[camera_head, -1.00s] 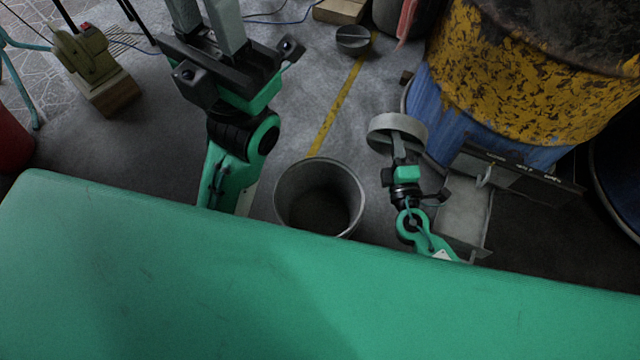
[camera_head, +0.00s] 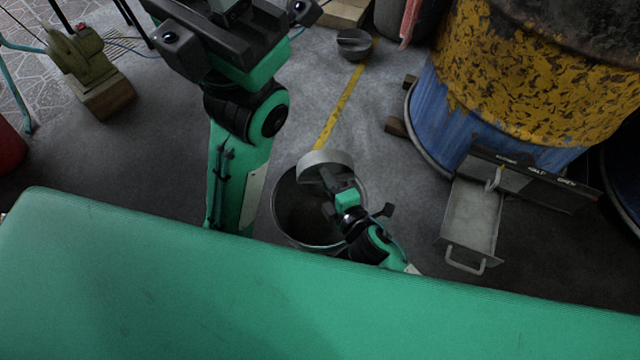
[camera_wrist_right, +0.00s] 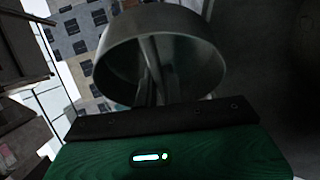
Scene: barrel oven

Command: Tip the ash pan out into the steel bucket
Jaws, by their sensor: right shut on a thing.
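A round grey metal pan (camera_head: 325,167), by its look the ash pan, is held by my right gripper (camera_head: 342,180). It is over the far part of the steel bucket's mouth. In the right wrist view the pan (camera_wrist_right: 205,52) shows its round wall and open hollow, with the fingers reaching into it; its contents cannot be made out. The steel bucket (camera_head: 283,215) stands on the floor, dark inside and partly hidden by the pan and my right arm. My left gripper (camera_head: 230,10) is cut off by the top edge, fingers mostly out of sight.
A blue and yellow barrel (camera_head: 500,85) stands at the right. A drawer-like tray (camera_head: 470,225) with a front handle juts out below it. A dark round dish (camera_head: 354,44) lies at the back. Floor between bucket and tray is clear.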

